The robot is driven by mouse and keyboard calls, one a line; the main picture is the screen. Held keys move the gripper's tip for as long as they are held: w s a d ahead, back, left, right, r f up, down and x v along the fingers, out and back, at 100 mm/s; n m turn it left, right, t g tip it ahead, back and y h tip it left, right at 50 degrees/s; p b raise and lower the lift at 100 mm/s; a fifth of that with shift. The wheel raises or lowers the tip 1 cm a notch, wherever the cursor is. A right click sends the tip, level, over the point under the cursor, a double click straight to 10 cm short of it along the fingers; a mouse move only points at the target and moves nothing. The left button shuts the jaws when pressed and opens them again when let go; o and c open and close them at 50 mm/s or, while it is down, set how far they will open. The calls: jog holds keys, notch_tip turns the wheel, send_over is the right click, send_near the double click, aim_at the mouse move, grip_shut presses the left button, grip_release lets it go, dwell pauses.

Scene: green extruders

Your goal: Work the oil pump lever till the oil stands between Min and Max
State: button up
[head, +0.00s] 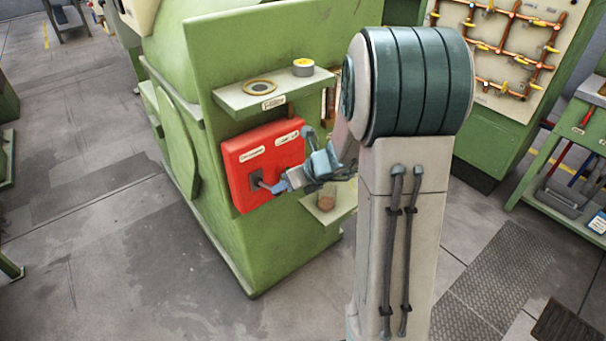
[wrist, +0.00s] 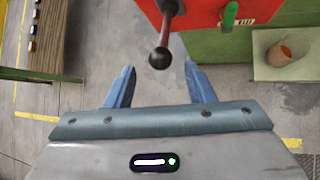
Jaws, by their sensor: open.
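The red box (head: 240,158) is on the side of the green machine, with white labels too small to read surely. In the wrist view a lever (wrist: 169,28) with a dark red shaft and black ball knob (wrist: 160,58) sticks out from the red box (wrist: 200,14). A shorter green handle (wrist: 230,15) is to its right. My gripper (wrist: 159,72) is open, its blue fingers on either side of the knob, with gaps to both. In the head view my gripper (head: 280,180) is in front of the box and hides part of it. No oil level or Min and Max marks are readable.
A lower ledge (head: 335,212) holds a brownish cup (head: 326,197), also in the wrist view (wrist: 281,47). The floor to the left is clear.

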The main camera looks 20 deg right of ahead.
jog(key=v, duration=0.7)
jog(key=shift+s+r+p, duration=0.25)
jog(key=shift+r+p, duration=0.05)
jog(key=shift+d, duration=0.15)
